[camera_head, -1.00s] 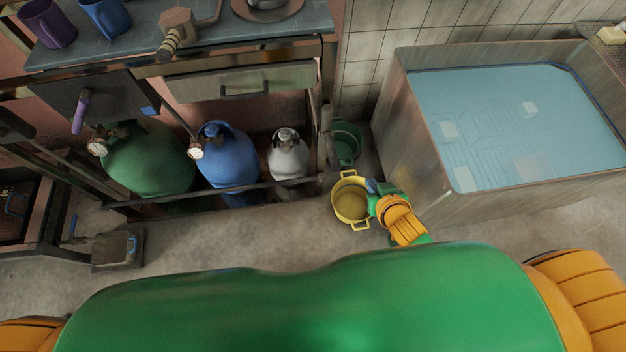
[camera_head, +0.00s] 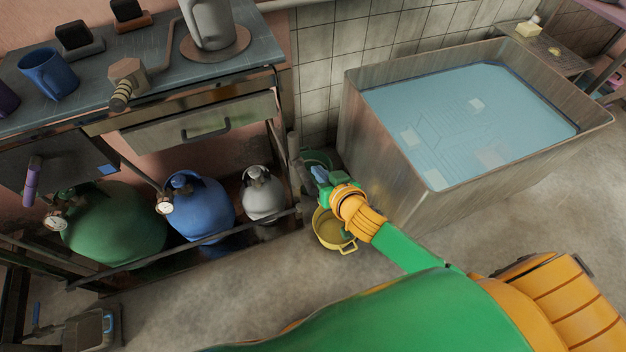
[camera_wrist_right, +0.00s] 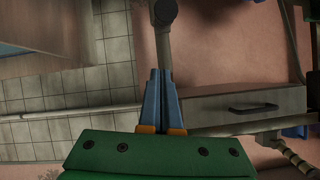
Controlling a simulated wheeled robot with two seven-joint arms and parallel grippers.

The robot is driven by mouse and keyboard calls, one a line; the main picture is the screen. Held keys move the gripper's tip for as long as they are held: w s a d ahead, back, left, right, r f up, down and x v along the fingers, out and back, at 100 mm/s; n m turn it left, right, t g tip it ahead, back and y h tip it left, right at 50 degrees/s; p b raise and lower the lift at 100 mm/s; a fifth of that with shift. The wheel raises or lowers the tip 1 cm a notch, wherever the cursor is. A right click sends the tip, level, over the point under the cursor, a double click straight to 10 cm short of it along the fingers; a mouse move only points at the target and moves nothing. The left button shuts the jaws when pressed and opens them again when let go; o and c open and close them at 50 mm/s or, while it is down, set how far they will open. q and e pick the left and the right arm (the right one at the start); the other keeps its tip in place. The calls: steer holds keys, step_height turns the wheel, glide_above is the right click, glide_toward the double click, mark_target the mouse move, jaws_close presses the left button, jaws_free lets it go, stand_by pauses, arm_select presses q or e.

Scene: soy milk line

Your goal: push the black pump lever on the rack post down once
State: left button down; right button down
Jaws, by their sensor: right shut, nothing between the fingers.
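At the right end of the rack, a grey upright part (camera_head: 295,149) stands by the post, just left of my right gripper (camera_head: 320,175). In the right wrist view a dark rounded end, which looks like the black pump lever (camera_wrist_right: 165,11), tops a grey bar (camera_wrist_right: 163,45). My right gripper's blue-grey fingers (camera_wrist_right: 161,72) are shut and empty. Their tips line up with the bar in that view; I cannot tell whether they touch it. In the head view the lever is not clearly distinguishable. My left gripper is not in view.
A water-filled tank (camera_head: 385,155) is to the right. Green, blue and white cylinders (camera_head: 204,208) stand under the counter (camera_head: 180,82), beneath a drawer (camera_head: 165,128).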

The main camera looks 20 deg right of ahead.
mark_target(313, 184)
steer(key=f, duration=0.1)
steer(key=w+f+b, duration=0.1)
steer(key=f, duration=0.1)
steer(key=w+f, duration=0.1)
steer(key=shift+w+a+f+b, duration=0.15)
steer(key=shift+a+f+b, duration=0.2)
steer(key=shift+a+f, duration=0.05)
steer(key=shift+s+a+f, duration=0.1)
steer(key=shift+s+f, duration=0.1)
steer(key=shift+f, duration=0.15)
